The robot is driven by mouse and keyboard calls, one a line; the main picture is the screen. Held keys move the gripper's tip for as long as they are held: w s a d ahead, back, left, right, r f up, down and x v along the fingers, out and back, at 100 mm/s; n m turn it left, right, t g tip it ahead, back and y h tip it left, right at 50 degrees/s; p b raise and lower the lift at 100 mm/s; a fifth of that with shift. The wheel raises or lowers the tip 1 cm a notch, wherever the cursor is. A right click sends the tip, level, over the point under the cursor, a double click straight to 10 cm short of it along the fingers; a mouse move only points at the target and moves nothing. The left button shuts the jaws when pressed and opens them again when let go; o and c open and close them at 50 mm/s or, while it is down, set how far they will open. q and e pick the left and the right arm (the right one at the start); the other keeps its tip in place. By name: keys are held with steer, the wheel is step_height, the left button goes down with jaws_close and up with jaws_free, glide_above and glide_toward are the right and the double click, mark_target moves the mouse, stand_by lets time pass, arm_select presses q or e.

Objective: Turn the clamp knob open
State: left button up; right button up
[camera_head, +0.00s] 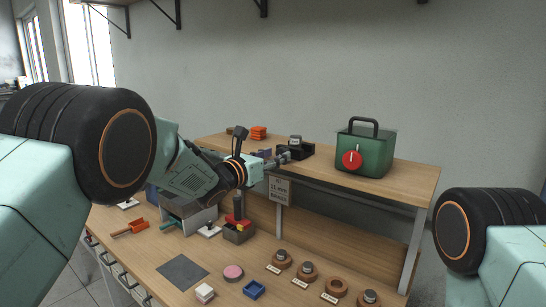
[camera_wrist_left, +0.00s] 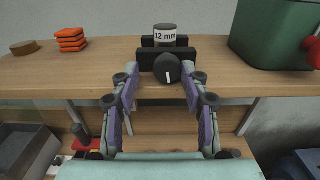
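The black clamp (camera_wrist_left: 150,57) sits at the front edge of the raised shelf and holds a grey cylinder labelled "12 mm" (camera_wrist_left: 166,37) upright. Its round black knob (camera_wrist_left: 167,67) faces me, with a white line close to vertical on its lower half. In the head view the clamp (camera_head: 307,151) is small and partly behind my gripper. My left gripper (camera_wrist_left: 161,92) is open and empty. Its two purple-sided fingers stand apart on either side of and short of the knob. The left gripper (camera_head: 284,158) also shows in the head view, at the shelf edge. My right gripper is out of view.
A green box with a red dial (camera_head: 365,150) stands right of the clamp on the shelf (camera_head: 410,176). Orange stacked pieces (camera_head: 258,133) lie left.

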arm_select(q)
steer(key=shift+s+d+r, duration=0.1)
steer(key=shift+s+d, duration=0.05)
steer(key=shift+d, duration=0.65)
steer(key=c, duration=0.4)
steer(key=shift+a, duration=0.5)
jaws_close()
steer(key=shift+d+n+b, duration=0.15)
steer(key=shift+n+b, duration=0.45)
steer(key=shift+b, duration=0.25)
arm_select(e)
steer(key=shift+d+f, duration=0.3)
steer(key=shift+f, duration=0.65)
arm_select(q)
steer(key=shift+o, duration=1.2)
jaws_free()
steer(key=o, duration=0.4)
